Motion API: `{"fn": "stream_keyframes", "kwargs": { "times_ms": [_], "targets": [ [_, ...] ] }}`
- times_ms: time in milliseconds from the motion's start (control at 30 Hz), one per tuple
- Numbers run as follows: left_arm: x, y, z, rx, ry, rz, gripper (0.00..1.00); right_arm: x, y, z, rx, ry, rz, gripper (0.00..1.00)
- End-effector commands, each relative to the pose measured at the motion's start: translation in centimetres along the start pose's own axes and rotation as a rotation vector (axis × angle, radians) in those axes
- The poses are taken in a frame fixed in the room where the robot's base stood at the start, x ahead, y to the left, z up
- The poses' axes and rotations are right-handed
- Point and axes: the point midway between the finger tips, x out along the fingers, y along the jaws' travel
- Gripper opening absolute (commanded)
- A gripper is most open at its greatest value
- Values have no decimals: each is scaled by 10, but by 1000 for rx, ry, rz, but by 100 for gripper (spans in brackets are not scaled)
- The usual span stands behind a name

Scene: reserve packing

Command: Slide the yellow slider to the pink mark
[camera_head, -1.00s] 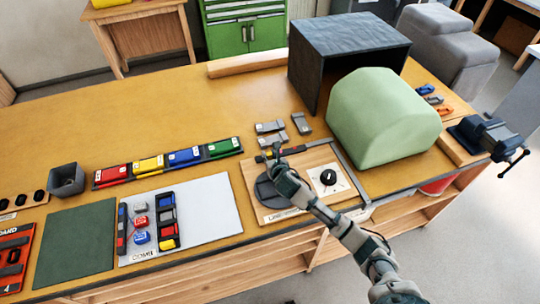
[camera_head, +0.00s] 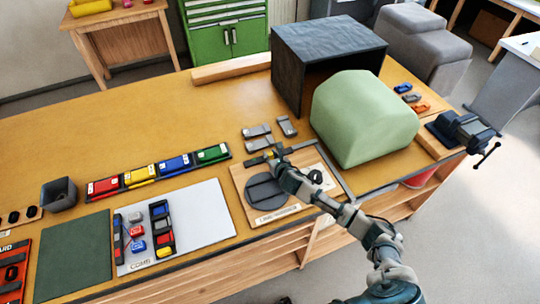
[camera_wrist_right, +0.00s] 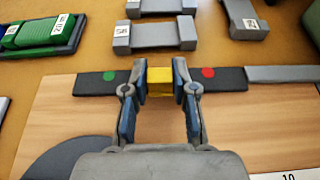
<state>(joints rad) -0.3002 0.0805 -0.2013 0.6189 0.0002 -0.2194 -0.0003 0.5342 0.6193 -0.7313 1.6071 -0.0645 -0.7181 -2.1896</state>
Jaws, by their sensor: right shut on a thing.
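The yellow slider (camera_wrist_right: 160,82) sits on a dark track (camera_wrist_right: 232,80) along the far edge of a wooden board (camera_head: 240,190). My right gripper (camera_wrist_right: 160,88) is shut on the slider, one finger on each side; in the head view it (camera_head: 271,157) is at the track. In the wrist view a green mark (camera_wrist_right: 110,76) lies left of the fingers and a red mark (camera_wrist_right: 208,72) lies right of them. The fingers and slider hide the track between; I cannot make out a clearly pink mark. My left gripper is out of view.
The board also bears a dark disc (camera_head: 265,190) and a knob (camera_head: 315,177), partly behind my arm. Grey blocks (camera_head: 257,132) lie just beyond the track. A green rounded block (camera_head: 365,118) stands to the right, and a row of coloured blocks (camera_head: 173,163) to the left.

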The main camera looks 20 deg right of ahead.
Motion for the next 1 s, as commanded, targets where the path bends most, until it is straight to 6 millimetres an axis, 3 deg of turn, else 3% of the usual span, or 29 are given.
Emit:
{"fn": "stream_keyframes", "kwargs": {
  "times_ms": [33,100,467,567,1000],
  "targets": [
    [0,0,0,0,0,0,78,0,0,5,-2,-10,1,34],
    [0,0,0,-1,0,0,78,0,0,5,-1,-9,1,51],
    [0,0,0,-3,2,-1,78,-4,-2,1,-1,-3,1,51],
    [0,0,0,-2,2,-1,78,-15,-2,1,-3,-3,2,51],
    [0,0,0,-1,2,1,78,-103,2,1,-5,-3,1,51]
  ]
}}
